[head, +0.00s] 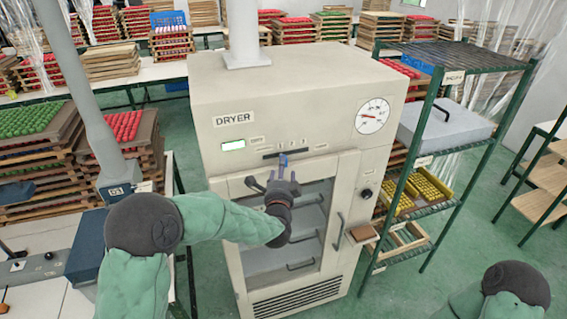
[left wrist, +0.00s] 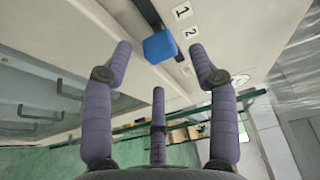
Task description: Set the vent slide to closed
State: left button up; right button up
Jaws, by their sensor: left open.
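The beige dryer (head: 225,170) stands in the middle of the head view. Its vent slide is a blue knob (head: 283,160) in a dark horizontal slot (head: 300,150) above the door, below small number marks. My left gripper (head: 282,178) is open just in front of the knob. In the left wrist view the blue knob (left wrist: 160,46) shows between the spread fingertips, apart from both, beside marks 1 and 2. I cannot tell its exact setting. My right gripper is not in view; only part of that arm shows at the lower right.
The glass door with its handle (head: 339,232) is below the slot. A dial (head: 372,116) is at the upper right of the dryer. A green shelf rack (head: 450,55) with yellow pieces stands right of it. Stacked trays (head: 30,150) fill the left.

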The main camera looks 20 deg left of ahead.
pick_arm(q)
jog(key=shift+p+x, duration=0.3)
jog(key=shift+x, duration=1.8)
grip_shut()
